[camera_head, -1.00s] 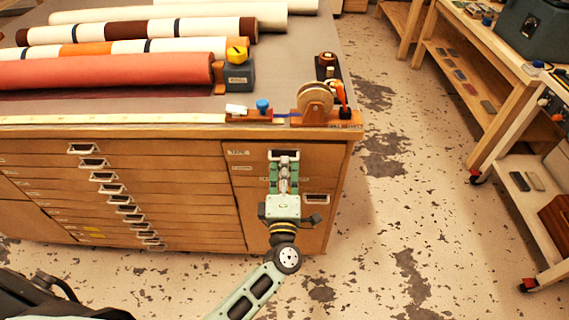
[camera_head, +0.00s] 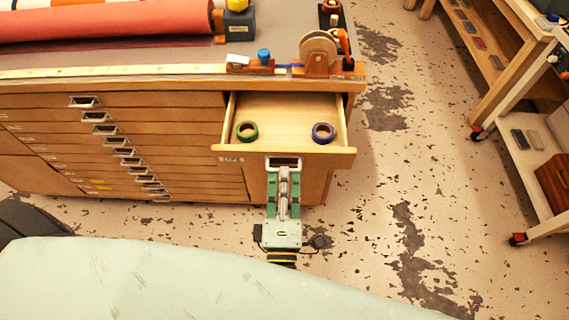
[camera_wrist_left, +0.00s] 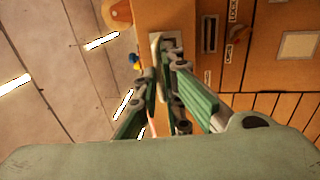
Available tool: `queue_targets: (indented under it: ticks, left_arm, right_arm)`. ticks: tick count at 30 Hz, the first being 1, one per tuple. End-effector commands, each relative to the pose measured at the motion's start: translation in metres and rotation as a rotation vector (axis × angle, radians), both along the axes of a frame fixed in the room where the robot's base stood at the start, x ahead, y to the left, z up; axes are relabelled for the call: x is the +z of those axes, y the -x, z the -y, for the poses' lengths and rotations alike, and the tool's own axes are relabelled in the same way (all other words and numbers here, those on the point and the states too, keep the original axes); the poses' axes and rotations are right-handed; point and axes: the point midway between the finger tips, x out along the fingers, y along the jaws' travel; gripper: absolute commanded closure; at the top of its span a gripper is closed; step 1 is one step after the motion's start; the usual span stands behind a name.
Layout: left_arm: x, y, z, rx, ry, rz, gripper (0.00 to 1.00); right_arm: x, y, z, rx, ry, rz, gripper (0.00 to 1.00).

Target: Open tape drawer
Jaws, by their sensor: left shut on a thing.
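The tape drawer (camera_head: 284,105) at the top right of the wooden cabinet is pulled well out. A green tape roll (camera_head: 247,131) and a blue tape roll (camera_head: 323,132) lie inside, near its front. My left gripper (camera_head: 284,172) is shut on the drawer's metal handle (camera_head: 284,163), in the middle of the drawer front. The left wrist view shows the same gripper (camera_wrist_left: 162,75) with its fingers at the handle. My right gripper is not in view.
The cabinet top holds a red roll (camera_head: 110,20), a tape dispenser (camera_head: 319,50) and small items. Closed flat drawers (camera_head: 150,150) fill the cabinet's left part. A wooden shelf unit (camera_head: 525,120) stands at the right, with clear floor between.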

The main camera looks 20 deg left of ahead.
Motion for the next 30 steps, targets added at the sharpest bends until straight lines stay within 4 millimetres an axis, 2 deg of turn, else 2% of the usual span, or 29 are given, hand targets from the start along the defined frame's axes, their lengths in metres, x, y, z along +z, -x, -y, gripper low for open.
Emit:
queue_targets:
  ticks: [14,15,20,30]
  left_arm:
    - [0.0009,0.0049,0.0011,0.001,-0.006,0.002,1.0]
    - [0.0009,0.005,0.001,0.001,-0.005,0.002,0.9]
    - [0.0007,0.0049,0.0011,0.001,-0.003,0.001,0.76]
    - [-0.0002,0.0066,0.0019,0.0,-0.001,0.0,0.75]
  right_arm:
    - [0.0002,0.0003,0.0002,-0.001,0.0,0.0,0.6]
    - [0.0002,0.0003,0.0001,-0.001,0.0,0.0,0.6]
    - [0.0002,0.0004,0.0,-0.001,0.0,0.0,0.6]
    - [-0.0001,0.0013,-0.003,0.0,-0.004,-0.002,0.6]
